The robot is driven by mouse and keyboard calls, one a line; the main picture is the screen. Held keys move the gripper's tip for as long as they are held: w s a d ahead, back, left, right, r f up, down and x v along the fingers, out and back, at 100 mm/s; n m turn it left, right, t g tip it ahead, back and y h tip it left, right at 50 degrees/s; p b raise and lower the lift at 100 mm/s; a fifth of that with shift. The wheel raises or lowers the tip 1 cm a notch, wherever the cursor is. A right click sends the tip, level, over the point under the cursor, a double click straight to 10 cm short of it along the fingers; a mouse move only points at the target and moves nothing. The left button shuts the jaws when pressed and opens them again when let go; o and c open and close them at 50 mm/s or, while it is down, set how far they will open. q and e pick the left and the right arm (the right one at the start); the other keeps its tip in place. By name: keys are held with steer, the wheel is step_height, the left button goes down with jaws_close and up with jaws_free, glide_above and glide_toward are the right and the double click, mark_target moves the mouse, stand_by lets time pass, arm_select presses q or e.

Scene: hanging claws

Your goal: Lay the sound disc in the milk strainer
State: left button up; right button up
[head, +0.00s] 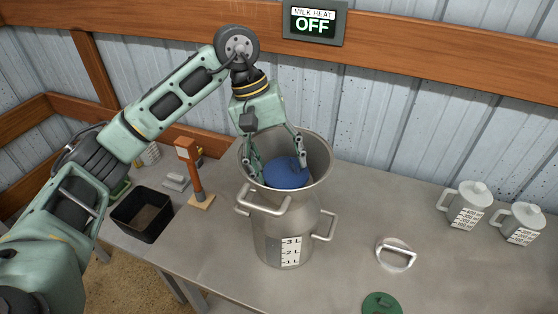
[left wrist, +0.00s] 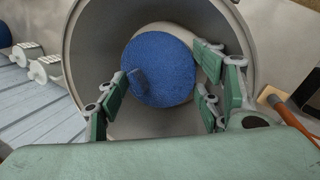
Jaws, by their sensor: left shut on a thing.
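A blue disc (head: 286,172) with a rough face and a small raised tab is inside the wide flared metal mouth, which I take as the milk strainer (head: 320,160), on top of a steel can (head: 272,235). My left gripper (head: 280,170) points down into this mouth and is shut on the disc. In the left wrist view, the disc (left wrist: 160,55) lies within the round wall of the strainer (left wrist: 88,55), with fingers of the gripper (left wrist: 165,85) at its left and right edges. Whether the disc touches the strainer's floor is hidden. My right gripper is out of view.
The can has side handles. A black bin (head: 128,222) and an orange post on a wooden base (head: 201,201) stand to its left. A handled metal piece (head: 396,254), a green round piece (head: 382,304) and two lidded jugs (head: 464,203) are to the right.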

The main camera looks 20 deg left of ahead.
arm_select(q)
steer(key=shift+f+b, duration=0.2)
steer(key=shift+b, duration=0.1)
stand_by(0.4)
steer(key=o, duration=0.9)
steer(key=shift+r, duration=0.1)
steer(key=shift+r+p, duration=1.75)
steer(key=shift+r, duration=1.7)
steer(key=shift+r, duration=0.1)
